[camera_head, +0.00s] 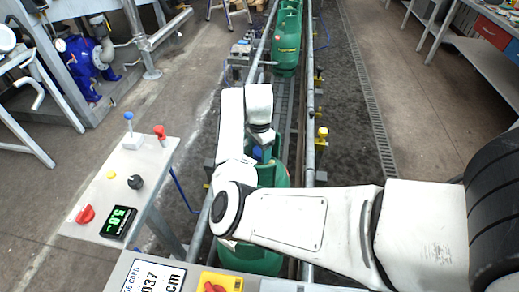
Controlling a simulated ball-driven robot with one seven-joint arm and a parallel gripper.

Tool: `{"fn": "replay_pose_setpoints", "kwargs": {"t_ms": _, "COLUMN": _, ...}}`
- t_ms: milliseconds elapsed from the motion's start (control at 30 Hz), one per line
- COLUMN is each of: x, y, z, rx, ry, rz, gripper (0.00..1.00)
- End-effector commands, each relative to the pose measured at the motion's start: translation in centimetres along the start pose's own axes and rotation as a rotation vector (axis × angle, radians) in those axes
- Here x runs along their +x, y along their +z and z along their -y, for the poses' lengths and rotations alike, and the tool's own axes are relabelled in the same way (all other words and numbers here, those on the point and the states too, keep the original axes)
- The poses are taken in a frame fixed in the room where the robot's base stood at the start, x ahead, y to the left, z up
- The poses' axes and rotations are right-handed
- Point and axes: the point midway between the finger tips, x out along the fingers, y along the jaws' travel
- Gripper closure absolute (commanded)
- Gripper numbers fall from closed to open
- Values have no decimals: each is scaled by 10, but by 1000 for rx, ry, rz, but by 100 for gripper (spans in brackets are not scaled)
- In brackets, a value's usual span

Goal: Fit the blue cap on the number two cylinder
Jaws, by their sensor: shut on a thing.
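My gripper (262,137) points down over the conveyor, at the end of my white arm. It is shut on the blue cap (257,153), which shows only as a small blue patch below it. The cap is at the top of a green cylinder (268,176) on the conveyor. My arm hides much of this cylinder and the contact, so I cannot tell whether the cap is seated or just above. Another green part (250,258) shows below my arm; I cannot tell if it is the same cylinder. No cylinder number is readable.
More green cylinders (286,45) stand farther up the conveyor, between metal rails (311,100). A control panel (120,185) with knobs, levers and a green display is at left. A yellow box with a red knob (217,283) is at the bottom. Floor at right is clear.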

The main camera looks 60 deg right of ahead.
Motion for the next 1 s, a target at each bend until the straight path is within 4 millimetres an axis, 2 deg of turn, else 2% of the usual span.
{"fn": "replay_pose_setpoints", "kwargs": {"t_ms": 367, "x": 9, "y": 0, "z": 0, "rx": 0, "ry": 0, "rz": 0, "gripper": 66}}
{"fn": "replay_pose_setpoints", "kwargs": {"t_ms": 400, "x": 8, "y": 0, "z": 0, "rx": 0, "ry": 0, "rz": 0, "gripper": 34}}
{"fn": "replay_pose_setpoints", "kwargs": {"t_ms": 600, "x": 8, "y": 0, "z": 0, "rx": 0, "ry": 0, "rz": 0, "gripper": 15}}
{"fn": "replay_pose_setpoints", "kwargs": {"t_ms": 700, "x": 8, "y": 0, "z": 0, "rx": 0, "ry": 0, "rz": 0, "gripper": 7}}
{"fn": "replay_pose_setpoints", "kwargs": {"t_ms": 1000, "x": 4, "y": 0, "z": 0, "rx": 0, "ry": -1, "rz": 0, "gripper": 7}}
